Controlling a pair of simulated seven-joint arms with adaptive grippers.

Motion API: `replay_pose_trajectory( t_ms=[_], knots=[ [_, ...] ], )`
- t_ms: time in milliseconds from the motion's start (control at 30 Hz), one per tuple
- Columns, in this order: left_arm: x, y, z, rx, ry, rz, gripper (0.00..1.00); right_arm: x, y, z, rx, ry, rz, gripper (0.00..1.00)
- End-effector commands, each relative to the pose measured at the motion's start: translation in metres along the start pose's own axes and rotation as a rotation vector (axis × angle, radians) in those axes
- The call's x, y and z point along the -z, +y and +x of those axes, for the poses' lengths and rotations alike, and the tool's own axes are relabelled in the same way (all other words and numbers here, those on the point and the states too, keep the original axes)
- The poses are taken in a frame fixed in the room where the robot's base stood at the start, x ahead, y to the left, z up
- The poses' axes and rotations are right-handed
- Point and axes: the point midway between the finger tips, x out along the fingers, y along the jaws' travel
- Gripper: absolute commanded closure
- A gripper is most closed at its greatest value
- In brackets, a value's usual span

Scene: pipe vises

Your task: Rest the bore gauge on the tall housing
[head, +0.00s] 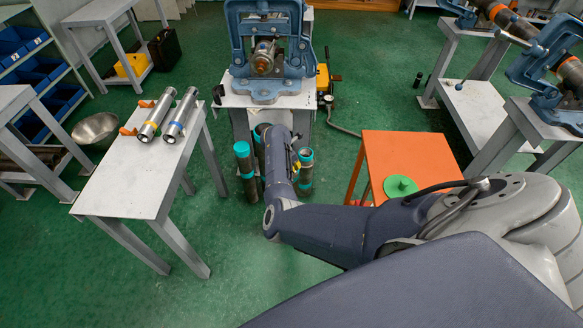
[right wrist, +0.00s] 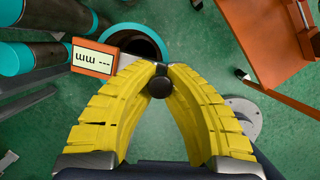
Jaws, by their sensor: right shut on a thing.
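My right gripper (right wrist: 160,75) has its yellow fingers shut on the bore gauge (right wrist: 93,58), which has an orange-framed display reading "mm" with dashes. A round black knob shows between the fingertips. In the right wrist view, the open mouth of a dark housing with a teal rim (right wrist: 132,28) lies just beyond the gauge; I cannot tell whether they touch. In the head view, several teal-rimmed housings stand on the floor, one at left (head: 243,165) and one at right (head: 305,172). My right arm partly hides them, and I cannot tell which is tallest. My left gripper is out of view.
A blue vise (head: 265,88) on a stand is behind the housings. An orange table (head: 400,150) with a green disc (head: 401,186) stands at right. A grey table (head: 135,185) at left bears two metal cylinders (head: 168,115). Green floor is open in front of the housings.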

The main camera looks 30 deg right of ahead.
Motion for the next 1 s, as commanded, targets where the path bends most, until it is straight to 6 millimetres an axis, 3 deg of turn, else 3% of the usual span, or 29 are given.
replay_pose_trajectory(
  t_ms=[667,700,900,1000],
  knots=[
    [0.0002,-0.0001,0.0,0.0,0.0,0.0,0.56,0.0014,0.0006,0.0055,-0.001,-0.001,0.0,1.0],
    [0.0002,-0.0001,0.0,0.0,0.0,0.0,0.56,0.0015,0.0006,0.0057,-0.001,-0.001,0.0,0.89],
    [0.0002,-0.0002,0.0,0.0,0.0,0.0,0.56,0.0018,0.0003,0.0059,0.0,0.0,0.0,0.66],
    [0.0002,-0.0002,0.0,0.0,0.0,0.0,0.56,0.0019,0.0002,0.0061,0.0,0.0,0.0,0.64]
  ],
)
